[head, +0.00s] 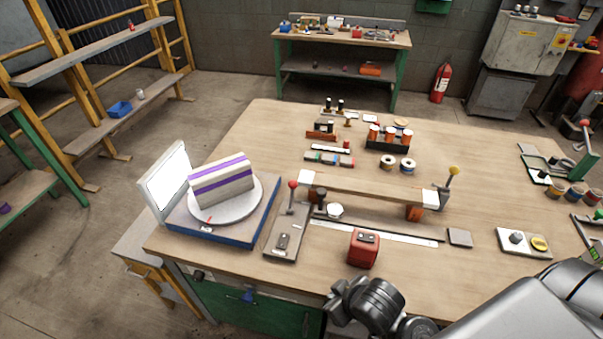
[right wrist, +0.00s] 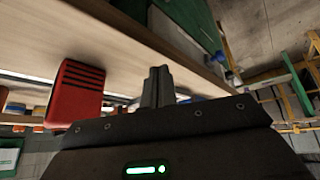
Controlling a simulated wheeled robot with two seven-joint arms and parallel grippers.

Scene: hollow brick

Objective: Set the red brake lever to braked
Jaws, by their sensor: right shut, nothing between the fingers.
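The red-knobbed lever (head: 292,186) stands nearly upright on a grey base plate (head: 280,247), just right of the turntable. The turntable's pale disc (head: 247,211) carries a pale block with a purple stripe (head: 222,180). I cannot read the lever's braked mark. My right gripper (head: 338,308) is low at the table's front edge, in front of and right of the lever plate, apart from it. In the right wrist view its fingers (right wrist: 157,86) are together and empty. My left gripper is not in view.
A wooden bar (head: 370,187) lies behind. A white panel (head: 168,180) stands left of the turntable. The table's front middle is partly clear.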

